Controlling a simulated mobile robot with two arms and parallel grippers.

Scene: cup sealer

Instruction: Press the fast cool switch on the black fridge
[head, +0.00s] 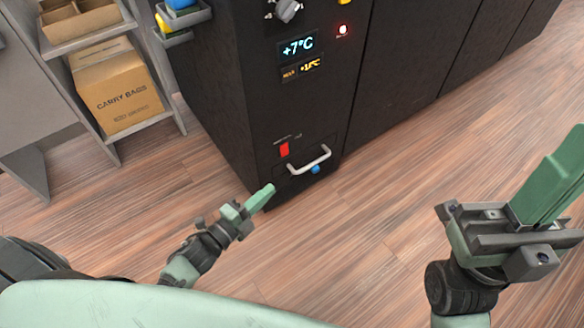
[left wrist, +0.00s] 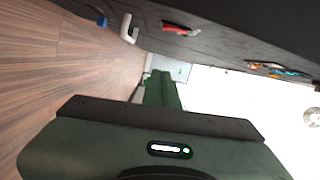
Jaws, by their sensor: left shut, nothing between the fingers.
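The black fridge (head: 250,110) stands at top centre in the head view. Low on its front is a red switch (head: 285,149), with a label too small to read; it also shows in the left wrist view (left wrist: 180,28). My left gripper (head: 268,190) is shut and empty, just in front of the fridge's lower front, below and left of the red switch and apart from it. Its closed green fingers show in the left wrist view (left wrist: 161,88). My right gripper (head: 556,168) is at the right over the floor, far from the fridge; its finger gap is unclear.
A pale handle (head: 312,160) sticks out right of the switch, with a blue round part (head: 316,169) below it. Above are a +7°C display (head: 298,47) and a lit red button (head: 343,30). A shelf holds a carry bags box (head: 118,92). Wood floor in front is clear.

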